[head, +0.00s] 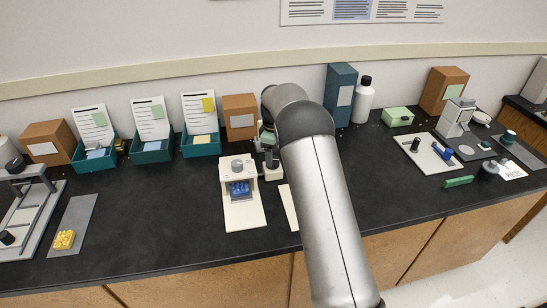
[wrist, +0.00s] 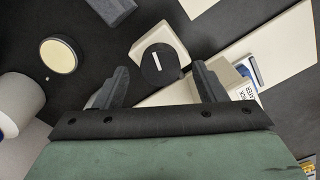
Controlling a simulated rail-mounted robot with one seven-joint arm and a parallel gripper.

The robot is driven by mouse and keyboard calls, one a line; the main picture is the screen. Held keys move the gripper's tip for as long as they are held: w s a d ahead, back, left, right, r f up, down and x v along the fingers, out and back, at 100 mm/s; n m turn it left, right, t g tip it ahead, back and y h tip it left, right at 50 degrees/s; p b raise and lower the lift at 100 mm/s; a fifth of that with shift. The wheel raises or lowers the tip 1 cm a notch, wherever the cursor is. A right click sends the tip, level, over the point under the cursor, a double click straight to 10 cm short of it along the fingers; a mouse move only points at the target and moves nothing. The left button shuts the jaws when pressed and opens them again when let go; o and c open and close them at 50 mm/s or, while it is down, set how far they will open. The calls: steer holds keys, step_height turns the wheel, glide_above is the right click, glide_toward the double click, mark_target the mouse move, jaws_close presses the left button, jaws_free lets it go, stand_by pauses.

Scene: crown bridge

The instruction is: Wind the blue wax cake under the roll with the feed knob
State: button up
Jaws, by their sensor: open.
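The blue wax cake (head: 240,188) sits low in the opening of a cream stand (head: 243,215) in the head view. A grey round part (head: 237,165) is on top of that stand. A black round knob with a white line (wrist: 160,65) on a cream block (wrist: 172,38) shows in the wrist view. My gripper (wrist: 160,80) is open, its two dark fingers on either side of the knob in the picture. I cannot tell whether they touch it. In the head view my arm hides most of this spot. I cannot make out the roll clearly.
In the wrist view a cream labelled block (wrist: 232,75) is close by the right finger, and a round pale disc (wrist: 58,55) lies at left. In the head view, teal bins (head: 152,150) stand behind, and a yellow cake (head: 64,240) is at left. The counter left of the stand is clear.

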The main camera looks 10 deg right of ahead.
steer(key=shift+f, duration=1.35)
steer(key=c, duration=1)
steer(key=shift+o, duration=0.2)
